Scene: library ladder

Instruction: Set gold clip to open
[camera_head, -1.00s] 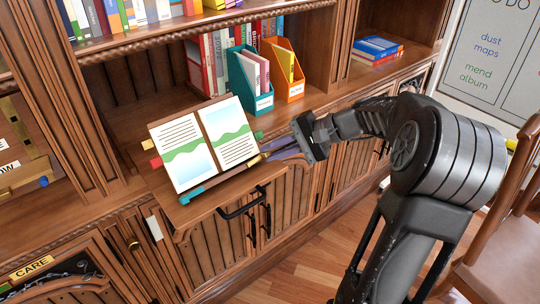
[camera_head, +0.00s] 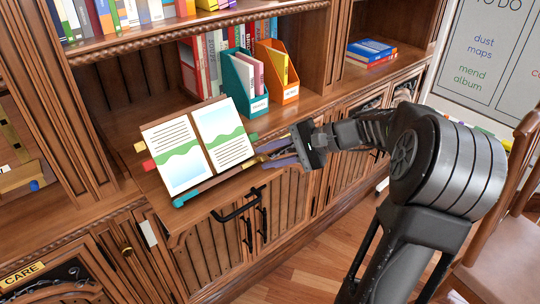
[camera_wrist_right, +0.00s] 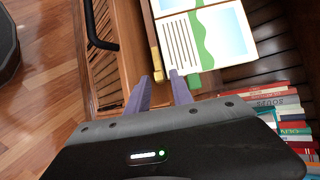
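An open book (camera_head: 197,145) with green and blue pictures leans on a wooden stand on the cabinet ledge. A teal clip (camera_head: 186,198) sits at the lower left end of the stand's lip. A small gold clip (camera_head: 250,162) shows at the right end of the lip, partly hard to make out near my fingertips. A gold piece also shows along the book's edge in the right wrist view (camera_wrist_right: 156,62). My right gripper (camera_head: 264,157) is open, its purple fingers apart, with the tips close to the gold clip. Contact cannot be told. My left gripper is not in view.
A black handle (camera_head: 238,208) juts from the cabinet front below the stand. Teal (camera_head: 246,84) and orange (camera_head: 280,72) file holders stand behind the book. A wooden chair (camera_head: 495,240) is at the right. Floor in front of the cabinet is clear.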

